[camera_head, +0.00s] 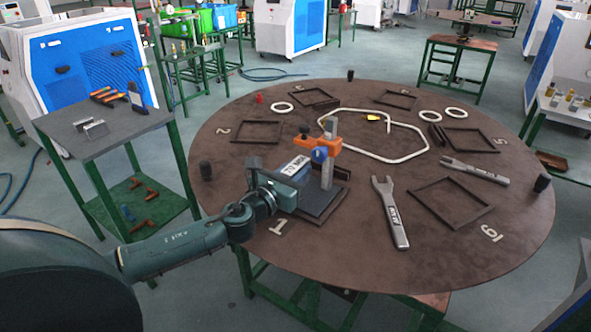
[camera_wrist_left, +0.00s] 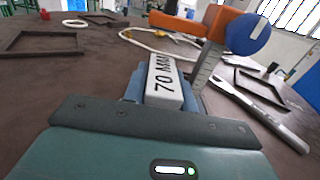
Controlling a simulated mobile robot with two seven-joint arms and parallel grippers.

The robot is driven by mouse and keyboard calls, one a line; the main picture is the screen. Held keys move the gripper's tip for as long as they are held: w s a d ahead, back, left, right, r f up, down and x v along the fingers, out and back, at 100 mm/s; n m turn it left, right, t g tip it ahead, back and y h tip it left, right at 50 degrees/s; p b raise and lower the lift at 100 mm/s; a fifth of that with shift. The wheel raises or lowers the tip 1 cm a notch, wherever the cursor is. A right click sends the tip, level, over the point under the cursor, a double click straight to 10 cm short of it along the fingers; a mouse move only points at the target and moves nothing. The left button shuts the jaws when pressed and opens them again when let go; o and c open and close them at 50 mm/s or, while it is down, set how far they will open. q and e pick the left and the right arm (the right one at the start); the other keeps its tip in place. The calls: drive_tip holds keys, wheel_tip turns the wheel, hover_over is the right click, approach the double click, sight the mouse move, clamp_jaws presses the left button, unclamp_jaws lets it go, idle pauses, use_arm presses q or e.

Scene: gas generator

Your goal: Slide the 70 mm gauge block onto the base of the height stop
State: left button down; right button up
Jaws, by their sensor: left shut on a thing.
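The 70 mm gauge block (camera_wrist_left: 164,82) is a pale block with "70 MM" printed on it. My left gripper (camera_head: 291,170) is shut on it, and the block also shows in the head view (camera_head: 296,164). The height stop has a grey upright column (camera_head: 327,172), an orange arm (camera_head: 325,144) with a blue knob (camera_head: 319,155), and a dark base plate (camera_head: 322,206). The block is beside the column, below the level of the orange arm. Whether it touches the base is hidden by my gripper. My right gripper is in neither view.
The round brown table (camera_head: 230,195) holds two open-end wrenches (camera_head: 391,212) (camera_head: 474,170), several dark square frames (camera_head: 450,203), white rings (camera_head: 283,107) and a bent pale tube (camera_head: 385,159). A grey side table (camera_head: 100,125) stands at left.

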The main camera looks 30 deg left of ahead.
use_arm(q)
drive_tip(key=shift+r, duration=0.1)
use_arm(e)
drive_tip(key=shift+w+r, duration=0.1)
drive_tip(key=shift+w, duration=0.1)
use_arm(q)
drive_tip(key=c, duration=1)
unclamp_jaws()
drive_tip(key=shift+c, duration=0.2)
drive_tip(key=shift+f, duration=0.2)
drive_tip(key=shift+s, duration=0.1)
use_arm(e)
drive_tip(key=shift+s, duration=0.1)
use_arm(q)
drive_tip(key=shift+s, duration=0.3)
drive_tip(key=s+b, duration=0.1)
drive_tip(key=s, duration=0.6)
drive_tip(key=s+a+b, duration=0.1)
drive_tip(key=s, duration=0.3)
drive_tip(key=shift+b, duration=0.3)
drive_tip(key=shift+s, duration=0.5)
drive_tip(key=shift+s+r, duration=0.15)
drive_tip(key=shift+s, duration=0.05)
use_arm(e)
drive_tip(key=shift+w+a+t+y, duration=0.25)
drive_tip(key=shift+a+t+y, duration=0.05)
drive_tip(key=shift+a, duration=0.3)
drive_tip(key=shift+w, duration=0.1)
